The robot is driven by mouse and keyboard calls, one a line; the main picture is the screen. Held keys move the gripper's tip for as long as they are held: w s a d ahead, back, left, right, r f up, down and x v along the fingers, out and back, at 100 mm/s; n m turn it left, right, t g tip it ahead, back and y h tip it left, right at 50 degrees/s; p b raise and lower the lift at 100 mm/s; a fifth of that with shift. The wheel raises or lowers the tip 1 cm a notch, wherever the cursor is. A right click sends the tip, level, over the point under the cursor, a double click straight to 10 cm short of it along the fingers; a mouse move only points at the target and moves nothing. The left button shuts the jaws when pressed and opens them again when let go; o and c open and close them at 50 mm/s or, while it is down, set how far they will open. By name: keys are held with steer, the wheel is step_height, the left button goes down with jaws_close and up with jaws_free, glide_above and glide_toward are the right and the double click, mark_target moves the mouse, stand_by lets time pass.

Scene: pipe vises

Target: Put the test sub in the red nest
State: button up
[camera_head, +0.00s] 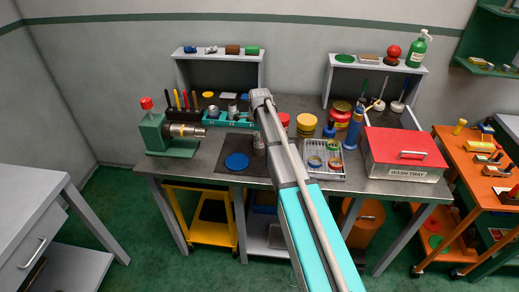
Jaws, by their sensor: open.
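My arm reaches over the workbench, with its far end (262,97) above the back of the bench. My gripper's fingers cannot be made out and seem hidden behind the arm. A small grey metal piece (259,146) stands beside the arm near the dark mat; I cannot tell whether it is the test sub. A green vise (154,134) at left has a brass and steel cylindrical piece (186,131) at its jaws. Small coloured rings (315,161) sit in a pale tray (328,175) right of the arm. I cannot tell which thing is the red nest.
A blue disc (236,161) lies on the dark mat. A teal tray (214,119) holds metal parts behind it. Red and yellow tubs (306,123), a blue bottle (354,128) and a red-lidded wash tray (404,150) crowd the right. An orange cart (470,155) stands beyond.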

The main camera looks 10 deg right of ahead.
steer(key=shift+f, duration=0.4)
stand_by(0.3)
steer(key=c, duration=1.3)
steer(key=shift+r, duration=0.2)
step_height(320, 180, up, 3)
steer(key=p, duration=0.2)
steer(key=shift+f+p, duration=0.15)
steer(key=shift+p, duration=0.2)
steer(key=s+r+p, duration=0.3)
steer(key=s, duration=0.1)
steer(key=s+r+p, duration=0.3)
steer(key=s, duration=0.2)
steer(key=s+r+p, duration=0.4)
steer(key=s, duration=0.1)
steer(key=shift+a, duration=0.15)
